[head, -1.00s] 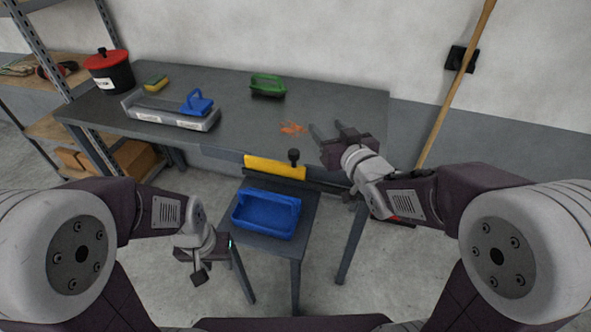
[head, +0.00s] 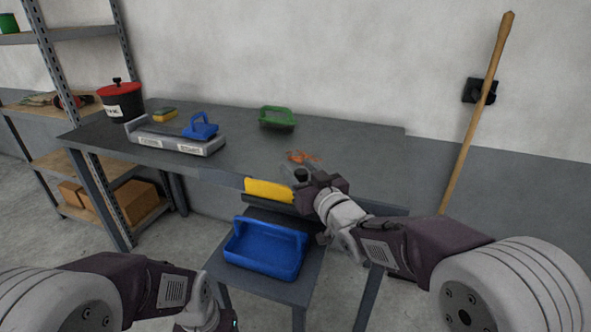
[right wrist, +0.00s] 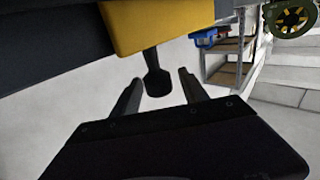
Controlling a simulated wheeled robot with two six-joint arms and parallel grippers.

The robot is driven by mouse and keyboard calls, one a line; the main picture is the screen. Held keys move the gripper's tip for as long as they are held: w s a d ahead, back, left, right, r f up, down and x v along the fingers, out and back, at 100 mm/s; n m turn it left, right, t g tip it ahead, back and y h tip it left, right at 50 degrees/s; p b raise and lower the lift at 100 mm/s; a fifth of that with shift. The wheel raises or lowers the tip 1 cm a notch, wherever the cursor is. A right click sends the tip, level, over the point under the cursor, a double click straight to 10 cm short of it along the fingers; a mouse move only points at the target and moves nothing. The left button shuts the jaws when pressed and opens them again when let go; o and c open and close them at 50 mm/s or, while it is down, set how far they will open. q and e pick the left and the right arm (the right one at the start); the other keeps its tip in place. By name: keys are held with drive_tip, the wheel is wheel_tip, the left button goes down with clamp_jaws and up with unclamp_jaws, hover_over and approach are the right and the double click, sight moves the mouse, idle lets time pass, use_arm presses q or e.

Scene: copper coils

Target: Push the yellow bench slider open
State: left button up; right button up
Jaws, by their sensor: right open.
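The yellow slider (head: 268,190) sits along the front edge of the grey bench (head: 350,150), with a black knob (head: 301,175) at its right end. In the right wrist view, the yellow slider (right wrist: 150,22) is at the top and the black knob (right wrist: 156,78) projects from it. My right gripper (head: 309,182) is at the knob in the head view. In the right wrist view, its open fingers stand on either side of the knob, with gaps showing. My left gripper is mostly cut off at the bottom of the head view; its fingers are hidden.
A blue bin (head: 266,249) rests on a low grey table (head: 310,284) under the slider. On the bench are a green-handled tool (head: 277,118), a grey tray with a blue handle (head: 175,137), copper-coloured scraps (head: 302,157) and a red-lidded pot (head: 121,102).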

drive_tip(key=shift+x, duration=1)
clamp_jaws()
idle(0.7)
